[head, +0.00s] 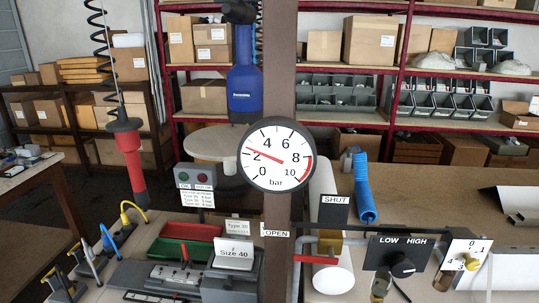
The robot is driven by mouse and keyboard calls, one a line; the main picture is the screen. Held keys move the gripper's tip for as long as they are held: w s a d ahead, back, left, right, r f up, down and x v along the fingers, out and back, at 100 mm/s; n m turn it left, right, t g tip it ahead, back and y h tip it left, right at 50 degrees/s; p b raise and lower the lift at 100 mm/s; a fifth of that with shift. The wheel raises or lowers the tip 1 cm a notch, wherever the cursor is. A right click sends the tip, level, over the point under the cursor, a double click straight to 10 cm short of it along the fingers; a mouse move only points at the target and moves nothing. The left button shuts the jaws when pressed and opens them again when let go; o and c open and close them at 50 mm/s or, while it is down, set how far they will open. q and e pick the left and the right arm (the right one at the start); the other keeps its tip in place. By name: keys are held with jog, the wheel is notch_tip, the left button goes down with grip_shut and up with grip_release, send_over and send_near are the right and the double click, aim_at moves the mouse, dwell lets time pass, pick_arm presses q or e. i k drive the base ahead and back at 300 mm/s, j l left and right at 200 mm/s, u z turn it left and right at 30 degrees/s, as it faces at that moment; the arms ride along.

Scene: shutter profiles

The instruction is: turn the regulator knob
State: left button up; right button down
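The regulator knob (403,268) is a black round knob on a dark panel (385,246) marked LOW and HIGH, at the lower right of the head view. A light pointer mark shows on the knob, but its exact angle is too small to read surely. A round white pressure gauge (276,170) in bar hangs on the brown post above and to the left. Its red needle points a little above 2. Neither of my grippers shows in the head view, and nothing is seen touching the knob.
A white selector plate with a yellow knob (472,264) stands just right of the regulator. The brown post (279,80) rises in the middle. Bench space (430,185) behind the regulator is clear.

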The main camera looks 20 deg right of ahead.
aim_at(402, 268)
jog(key=z, duration=1.45)
